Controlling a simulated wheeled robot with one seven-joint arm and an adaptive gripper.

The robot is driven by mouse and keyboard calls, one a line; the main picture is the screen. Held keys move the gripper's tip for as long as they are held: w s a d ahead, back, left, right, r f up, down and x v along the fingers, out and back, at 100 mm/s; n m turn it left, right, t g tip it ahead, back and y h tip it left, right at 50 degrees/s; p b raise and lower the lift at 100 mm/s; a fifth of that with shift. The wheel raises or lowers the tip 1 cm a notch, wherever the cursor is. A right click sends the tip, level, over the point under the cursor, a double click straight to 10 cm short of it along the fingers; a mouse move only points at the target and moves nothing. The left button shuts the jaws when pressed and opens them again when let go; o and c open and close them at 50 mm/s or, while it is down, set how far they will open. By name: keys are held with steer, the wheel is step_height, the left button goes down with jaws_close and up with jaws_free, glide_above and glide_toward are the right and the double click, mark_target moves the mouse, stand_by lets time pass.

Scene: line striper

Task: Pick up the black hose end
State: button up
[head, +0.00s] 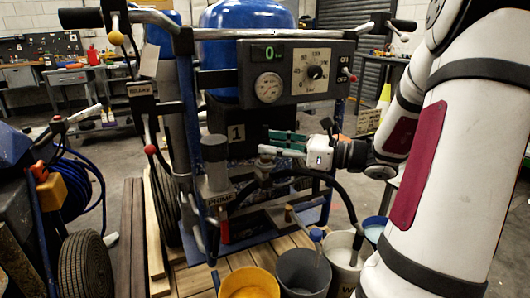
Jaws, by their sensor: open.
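A black hose (322,176) arches from the pump fittings of the line striper over to the right. It runs down toward the white bucket (341,247), where its lower end (357,240) shows at the rim. I cannot tell how far it reaches inside. My gripper (272,141) has a white body and green fingers pointing left, and it is open. It is in front of the striper, under the gauge panel, above and left of the hose's lower end. No hose shows between the fingers. A grey metal lever or pipe (278,151) appears just below the fingers; contact cannot be told.
The gauge panel (300,72) and the striper's blue frame (190,120) crowd the space. A wheeled machine (84,262) with blue hose stands left.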

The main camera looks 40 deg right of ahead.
steer(key=shift+b+x, duration=0.3)
steer(key=shift+x, duration=0.9)
jaws_close()
